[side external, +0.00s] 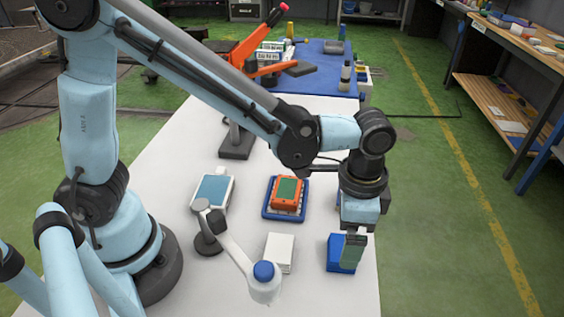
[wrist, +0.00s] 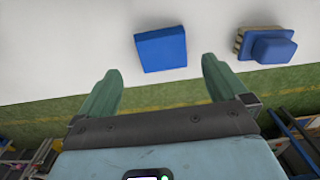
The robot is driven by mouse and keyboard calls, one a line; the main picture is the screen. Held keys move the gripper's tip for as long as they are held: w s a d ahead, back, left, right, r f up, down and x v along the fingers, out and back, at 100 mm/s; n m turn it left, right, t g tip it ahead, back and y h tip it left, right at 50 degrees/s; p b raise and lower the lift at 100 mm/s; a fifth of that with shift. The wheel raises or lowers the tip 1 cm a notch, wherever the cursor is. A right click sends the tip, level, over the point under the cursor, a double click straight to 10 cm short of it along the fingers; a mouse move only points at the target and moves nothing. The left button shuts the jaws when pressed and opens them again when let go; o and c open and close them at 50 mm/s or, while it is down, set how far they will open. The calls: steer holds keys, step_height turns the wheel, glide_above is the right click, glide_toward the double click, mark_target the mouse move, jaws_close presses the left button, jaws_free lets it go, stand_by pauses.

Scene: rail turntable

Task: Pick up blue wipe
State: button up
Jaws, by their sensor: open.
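The blue wipe (side external: 335,254) is a flat, square blue piece lying on the white table near its right edge. My gripper (side external: 352,262) is in front of part of it in the side view and hides its right side. In the wrist view, the wipe (wrist: 160,48) lies just beyond the gap between the green fingertips. My gripper (wrist: 161,66) is open and empty, with its fingers spread wider than the wipe. It looks to be above the wipe, not touching it; the exact height is hard to tell.
An orange device (side external: 287,193) sits on a blue tray (side external: 268,213). A blue-topped block (wrist: 272,48) lies to the right in the wrist view. The table edge is close.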

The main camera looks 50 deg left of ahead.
steer(key=shift+a+f, duration=0.2)
steer(key=shift+f, duration=2.05)
steer(key=c, duration=1.1)
steer(key=shift+o, duration=0.2)
steer(key=shift+r, duration=0.1)
steer(key=shift+r, duration=0.4)
steer(key=r, duration=0.3)
steer(key=shift+s+d+r, duration=0.15)
steer(key=shift+s+r, duration=0.1)
steer(key=shift+r, duration=0.05)
steer(key=s+d+r, duration=0.5)
steer(key=s+r, duration=0.1)
steer(key=s, duration=0.4)
steer(key=shift+r, duration=0.25)
